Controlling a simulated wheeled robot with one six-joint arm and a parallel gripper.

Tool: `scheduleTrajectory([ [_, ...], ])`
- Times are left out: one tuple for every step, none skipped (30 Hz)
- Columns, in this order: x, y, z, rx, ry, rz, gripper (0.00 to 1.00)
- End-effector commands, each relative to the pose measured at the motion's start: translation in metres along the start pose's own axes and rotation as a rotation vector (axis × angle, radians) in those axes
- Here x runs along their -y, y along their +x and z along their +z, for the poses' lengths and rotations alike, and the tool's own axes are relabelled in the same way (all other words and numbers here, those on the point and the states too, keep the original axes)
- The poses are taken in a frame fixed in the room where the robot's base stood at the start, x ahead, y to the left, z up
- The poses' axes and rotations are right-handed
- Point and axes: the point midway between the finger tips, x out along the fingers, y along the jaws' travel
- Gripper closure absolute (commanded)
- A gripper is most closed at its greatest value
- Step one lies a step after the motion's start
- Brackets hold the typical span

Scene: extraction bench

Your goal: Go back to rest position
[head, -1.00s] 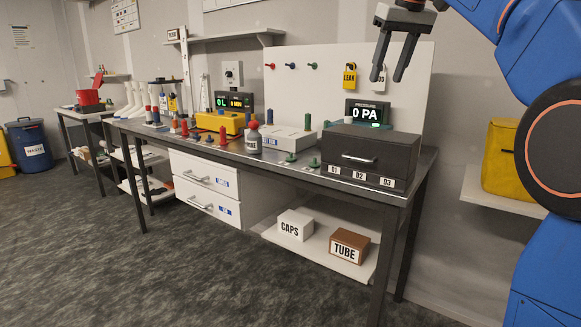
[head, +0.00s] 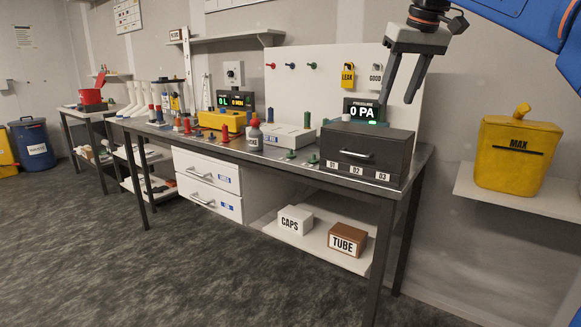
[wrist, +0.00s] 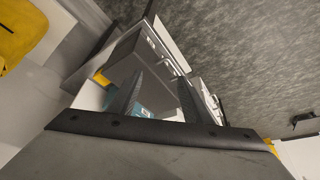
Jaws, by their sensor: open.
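My gripper (head: 402,99) is open and empty in the head view, pointing down in front of the white back panel (head: 312,64). It hangs above the right end of the bench, over the dark grey drawer box (head: 345,138) marked 01, 02 and 03. In the wrist view the two fingers (wrist: 160,98) are spread apart with nothing between them. The dark box (wrist: 132,50) shows beyond the fingers in that view.
The bench (head: 426,160) carries a pressure display (head: 361,109) reading 0 PA, a bottle, and several coloured parts. A yellow MAX container (head: 517,150) stands on a shelf (head: 480,190) at right. The floor (head: 110,250) in front is clear.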

Motion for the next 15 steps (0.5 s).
scheduleTrajectory([
  [0.001, 0.003, 0.014, -0.001, 0.008, 0.003, 0.55],
  [0.001, 0.006, 0.022, 0.0, 0.013, 0.005, 0.55],
  [0.001, 0.011, 0.035, -0.001, 0.02, 0.008, 0.55],
  [0.002, 0.015, 0.045, -0.001, 0.025, 0.01, 0.55],
  [0.002, 0.021, 0.055, -0.001, 0.031, 0.013, 0.55],
  [0.002, 0.026, 0.069, -0.001, 0.039, 0.016, 0.55],
  [0.003, 0.031, 0.079, -0.003, 0.045, 0.018, 0.55],
  [0.003, 0.037, 0.089, -0.002, 0.051, 0.02, 0.55],
  [0.004, 0.044, 0.104, -0.003, 0.059, 0.023, 0.55],
  [0.004, 0.049, 0.115, -0.004, 0.064, 0.026, 0.55],
  [0.005, 0.055, 0.126, -0.004, 0.069, 0.028, 0.55],
  [0.006, 0.064, 0.141, -0.005, 0.076, 0.031, 0.55],
  [0.006, 0.07, 0.153, -0.005, 0.082, 0.034, 0.55],
  [0.007, 0.076, 0.164, -0.006, 0.087, 0.036, 0.55],
  [0.008, 0.085, 0.18, -0.007, 0.094, 0.04, 0.55],
])
